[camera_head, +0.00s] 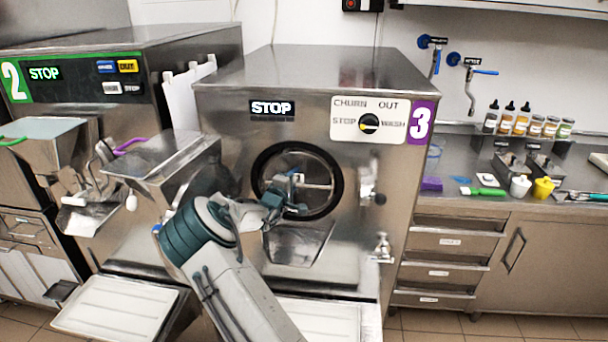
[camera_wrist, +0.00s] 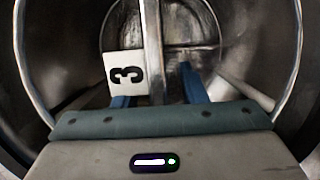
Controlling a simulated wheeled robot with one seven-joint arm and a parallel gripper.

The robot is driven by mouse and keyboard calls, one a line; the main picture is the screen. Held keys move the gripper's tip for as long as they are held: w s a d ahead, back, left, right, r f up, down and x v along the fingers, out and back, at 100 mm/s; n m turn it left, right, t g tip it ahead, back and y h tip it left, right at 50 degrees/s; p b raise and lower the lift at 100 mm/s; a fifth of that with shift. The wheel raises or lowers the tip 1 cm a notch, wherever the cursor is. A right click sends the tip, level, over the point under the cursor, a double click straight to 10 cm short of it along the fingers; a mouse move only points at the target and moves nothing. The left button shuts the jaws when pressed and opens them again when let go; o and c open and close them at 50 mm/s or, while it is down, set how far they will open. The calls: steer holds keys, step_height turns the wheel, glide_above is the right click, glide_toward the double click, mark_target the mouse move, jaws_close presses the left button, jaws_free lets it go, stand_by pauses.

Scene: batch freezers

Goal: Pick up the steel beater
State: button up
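The steel beater (camera_wrist: 152,45) is inside the round barrel of the machine marked 3. My gripper (camera_wrist: 160,92) reaches into the barrel mouth. Its two blue fingers are spread, one on each side of the bar, with a visible gap on the right. The tag partly hides the left finger. My gripper also shows at the opening in the head view (camera_head: 290,190).
The barrel's metal rim (camera_wrist: 297,50) surrounds my gripper closely. The machine's panel (camera_head: 370,122) reads STOP. A spigot (camera_head: 381,247) sticks out at lower right. Machine 2 (camera_head: 60,80) and a hopper (camera_head: 165,160) stand left. The counter (camera_head: 450,160) at right holds bottles and cups.

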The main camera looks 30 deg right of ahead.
jaws_close()
steer(key=shift+r, duration=0.1)
steer(key=shift+r, duration=0.15)
